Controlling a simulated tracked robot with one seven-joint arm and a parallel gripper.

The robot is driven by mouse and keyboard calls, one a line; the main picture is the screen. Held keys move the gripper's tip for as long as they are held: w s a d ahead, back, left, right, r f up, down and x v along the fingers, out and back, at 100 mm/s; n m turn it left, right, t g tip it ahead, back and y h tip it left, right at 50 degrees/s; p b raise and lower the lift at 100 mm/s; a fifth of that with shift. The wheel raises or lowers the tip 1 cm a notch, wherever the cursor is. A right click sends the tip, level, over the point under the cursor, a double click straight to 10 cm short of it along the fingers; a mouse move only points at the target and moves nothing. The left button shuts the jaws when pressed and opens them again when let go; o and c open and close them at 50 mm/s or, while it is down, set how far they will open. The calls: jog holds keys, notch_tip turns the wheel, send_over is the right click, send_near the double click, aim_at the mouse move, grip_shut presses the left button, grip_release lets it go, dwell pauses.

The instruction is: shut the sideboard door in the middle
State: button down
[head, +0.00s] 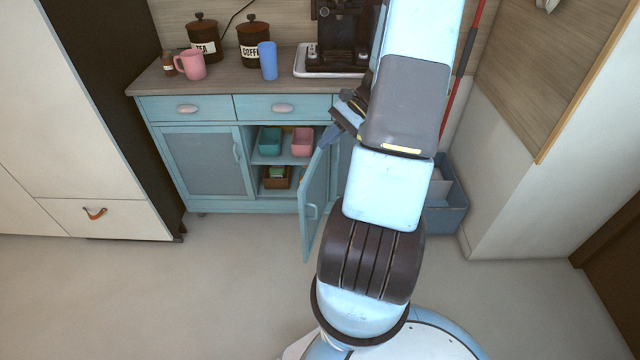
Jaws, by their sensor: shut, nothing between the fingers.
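The blue sideboard (215,205) stands against the back wall. Its middle door (314,205) is open and swung out toward me, with a handle low on its face. The opening beside it shows shelves with a teal bin, a pink bin and a brown basket. My gripper (328,140) is shut and empty, near the top edge of the open door, on its upper right side. I cannot tell whether it touches the door. My arm hides the right part of the sideboard.
The left sideboard door (204,162) is shut, and the drawers above look shut. A pink mug (191,65), dark canisters, a blue cup (267,60) and a coffee machine (343,35) stand on top. A blue-grey crate (447,208) sits at the right. The floor (200,290) at left is clear.

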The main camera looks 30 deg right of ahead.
jog(key=s+d+f+m+t+y, duration=0.2)
jog(key=d+f+m+t+y, duration=0.25)
jog(key=f, duration=0.55)
jog(key=m+t+h, duration=0.3)
jog(key=m+t, duration=0.5)
jog(key=m, duration=0.1)
send_near(309, 182)
jog(key=x, duration=0.6)
jog(key=shift+w+a+r, duration=0.15)
jog(key=shift+a, duration=0.25)
